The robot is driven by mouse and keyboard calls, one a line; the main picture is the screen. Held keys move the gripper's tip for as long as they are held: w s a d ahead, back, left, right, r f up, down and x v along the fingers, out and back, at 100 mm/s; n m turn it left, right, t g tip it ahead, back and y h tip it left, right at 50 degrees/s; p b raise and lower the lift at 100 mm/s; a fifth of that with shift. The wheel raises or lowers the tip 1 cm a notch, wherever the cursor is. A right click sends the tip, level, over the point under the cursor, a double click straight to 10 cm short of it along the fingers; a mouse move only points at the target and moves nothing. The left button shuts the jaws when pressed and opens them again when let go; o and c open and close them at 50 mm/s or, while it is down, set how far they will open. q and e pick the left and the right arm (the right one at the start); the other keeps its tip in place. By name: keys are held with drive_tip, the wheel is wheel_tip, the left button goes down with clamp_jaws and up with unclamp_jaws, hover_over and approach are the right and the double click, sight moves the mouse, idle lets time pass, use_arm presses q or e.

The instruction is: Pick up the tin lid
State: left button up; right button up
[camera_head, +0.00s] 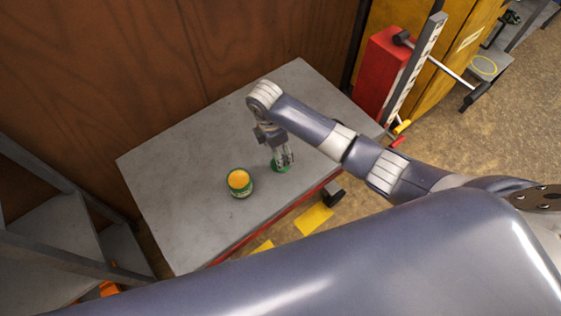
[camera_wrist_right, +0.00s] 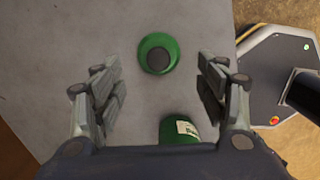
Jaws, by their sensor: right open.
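The tin lid (camera_wrist_right: 144,46) is a small round green piece with a dark grey middle. It lies on the grey table top; in the head view it shows as a green patch (camera_head: 281,168) partly hidden by my right gripper. My right gripper (camera_head: 284,156) points down over the lid. In the right wrist view its fingers (camera_wrist_right: 160,66) are open and empty, spread to either side of the lid with gaps. The green tin (camera_head: 239,190), with yellow-orange showing in its top, stands to the left of the lid. My left gripper is out of view.
The grey table (camera_head: 180,170) is mostly bare, with a brown wooden wall (camera_head: 150,60) behind it. A red box (camera_head: 379,70) stands past its right end. Grey steps (camera_head: 45,225) are at the left.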

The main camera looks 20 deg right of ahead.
sight(273, 163)
drive_tip(key=shift+w+d+f, duration=0.1)
drive_tip(key=shift+d+f, duration=0.15)
drive_tip(key=shift+f, duration=1.25)
drive_tip(key=shift+w+d+f, duration=0.1)
drive_tip(key=shift+d+f, duration=0.1)
drive_tip(key=shift+f, duration=1.3)
drive_tip(key=c, duration=1.1)
drive_tip(key=shift+s, duration=0.2)
drive_tip(key=c, duration=0.4)
